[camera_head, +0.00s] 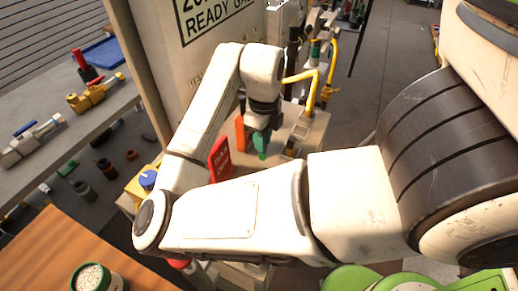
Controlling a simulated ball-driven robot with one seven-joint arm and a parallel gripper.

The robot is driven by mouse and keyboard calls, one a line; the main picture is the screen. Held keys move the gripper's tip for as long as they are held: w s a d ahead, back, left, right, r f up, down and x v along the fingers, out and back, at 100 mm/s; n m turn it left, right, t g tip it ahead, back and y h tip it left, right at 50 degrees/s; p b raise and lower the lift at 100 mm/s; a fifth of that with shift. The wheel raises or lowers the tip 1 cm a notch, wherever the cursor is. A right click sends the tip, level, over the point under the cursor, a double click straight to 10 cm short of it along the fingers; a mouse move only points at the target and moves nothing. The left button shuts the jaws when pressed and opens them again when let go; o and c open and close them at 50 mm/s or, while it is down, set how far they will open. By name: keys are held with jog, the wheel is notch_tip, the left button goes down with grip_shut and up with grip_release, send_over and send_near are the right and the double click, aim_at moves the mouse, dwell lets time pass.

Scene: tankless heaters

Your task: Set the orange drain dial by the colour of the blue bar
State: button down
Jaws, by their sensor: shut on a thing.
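My gripper (262,138) is at the end of my bent arm, in front of the white heater panel. It is shut on a small green piece (261,146), partly hidden by the gripper's dark wrist. An upright orange piece (240,134) stands just left of the gripper; I cannot tell whether it is the drain dial or whether they touch. A red tag (220,159) with white lettering stands lower left of it. A blue knob (148,178) sits on a yellow body left of my arm. I cannot make out a blue bar for sure.
The heater panel (205,70) rises behind my arm. Yellow pipes (312,90) stand right of the gripper. A grey bench (100,100) at left holds valves and a blue tray (105,54). A wooden top (60,250) with a green-rimmed pot (93,277) is at lower left.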

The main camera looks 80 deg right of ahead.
jog(key=shift+w+f, duration=0.35)
jog(key=shift+f, duration=0.05)
jog(key=shift+w+d+f, duration=0.1)
jog(key=shift+w+f, duration=0.05)
jog(key=shift+f, duration=1.6)
jog(key=shift+f, duration=0.1)
jog(key=c, duration=1)
grip_release()
jog(key=shift+c, duration=0.2)
notch_tip(320, 180, up, 12)
jog(key=shift+p, duration=0.45)
